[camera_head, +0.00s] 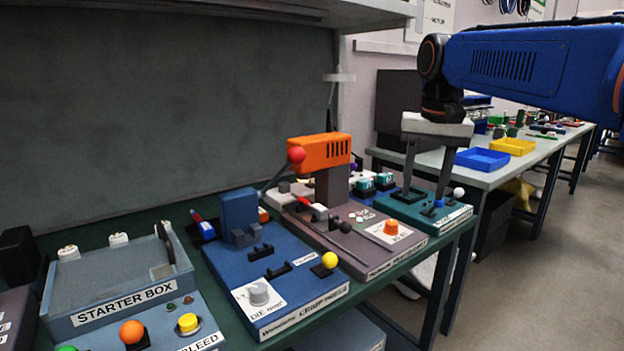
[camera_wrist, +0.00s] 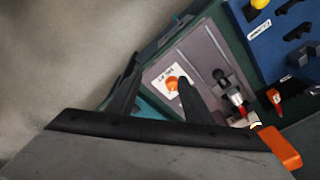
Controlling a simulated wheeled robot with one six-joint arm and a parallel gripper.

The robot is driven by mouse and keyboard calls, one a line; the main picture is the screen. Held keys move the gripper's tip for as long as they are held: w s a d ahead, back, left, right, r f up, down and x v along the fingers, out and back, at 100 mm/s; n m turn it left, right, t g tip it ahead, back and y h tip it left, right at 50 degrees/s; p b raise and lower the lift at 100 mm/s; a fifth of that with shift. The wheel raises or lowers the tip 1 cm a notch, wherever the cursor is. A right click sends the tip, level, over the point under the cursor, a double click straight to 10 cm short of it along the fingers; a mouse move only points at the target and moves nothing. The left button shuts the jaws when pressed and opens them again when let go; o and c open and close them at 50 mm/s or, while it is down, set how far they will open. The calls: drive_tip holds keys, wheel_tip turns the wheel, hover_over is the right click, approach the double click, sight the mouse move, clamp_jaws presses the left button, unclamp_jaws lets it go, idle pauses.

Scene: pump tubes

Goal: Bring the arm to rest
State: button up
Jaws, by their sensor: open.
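My arm, blue with black joints, reaches in from the upper right of the head view. My gripper (camera_head: 422,202) points down with its two dark fingers apart and nothing between them. It hangs over the right end of the green bench, in front of the teal device (camera_head: 452,217). In the wrist view my gripper (camera_wrist: 158,88) is also open and empty. The mauve device (camera_wrist: 205,65) with its orange knob (camera_wrist: 172,83) lies beyond the fingers there. I cannot tell whether the fingertips touch anything.
The blue device (camera_head: 300,262) and the orange-headed press (camera_head: 318,150) stand left of my gripper. The starter box (camera_head: 115,290) is at the front left. A second table with a blue tray (camera_head: 483,159) and a yellow tray (camera_head: 512,146) stands behind. The floor at right is clear.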

drive_tip(key=s+d+f+n+t, duration=0.1)
drive_tip(key=s+d+f, duration=0.1)
drive_tip(key=s+f, duration=1)
drive_tip(key=s+d+f+n+t, duration=0.2)
drive_tip(key=s+f, duration=0.9)
drive_tip(key=f, duration=0.1)
drive_tip(key=shift+s+f, duration=0.15)
drive_tip(key=shift+s, duration=0.2)
